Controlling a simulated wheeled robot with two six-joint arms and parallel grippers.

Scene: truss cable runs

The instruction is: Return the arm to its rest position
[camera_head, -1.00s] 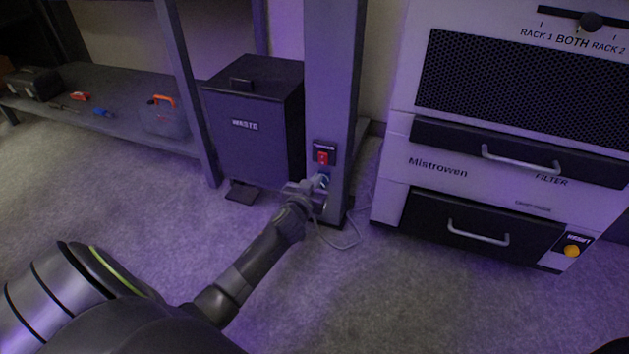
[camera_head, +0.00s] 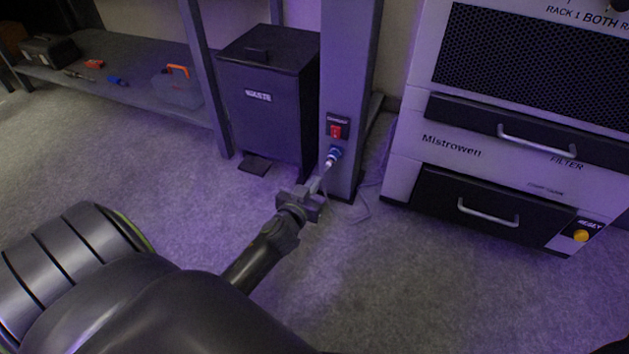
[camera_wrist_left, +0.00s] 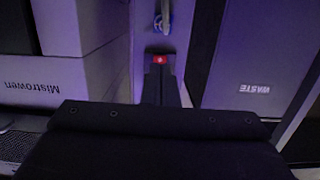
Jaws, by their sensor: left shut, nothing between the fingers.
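My left arm reaches in from the lower left of the head view. Its gripper (camera_head: 316,185) is shut with nothing between the fingers, in front of the grey post and just below a blue connector (camera_head: 334,153). The connector sits on the post under a red switch (camera_head: 337,131). In the left wrist view my shut fingers (camera_wrist_left: 160,80) point at the post, with the red switch (camera_wrist_left: 160,59) just beyond their tips and the blue connector (camera_wrist_left: 162,22) above. My right gripper is in neither view.
A black waste bin (camera_head: 268,105) stands left of the post (camera_head: 350,70). A white Mistrowen cabinet (camera_head: 405,165) with drawers stands to the right. A low shelf (camera_head: 130,90) at the back left holds tools. A thin cable (camera_head: 362,205) hangs by the post's foot. The carpet in front is clear.

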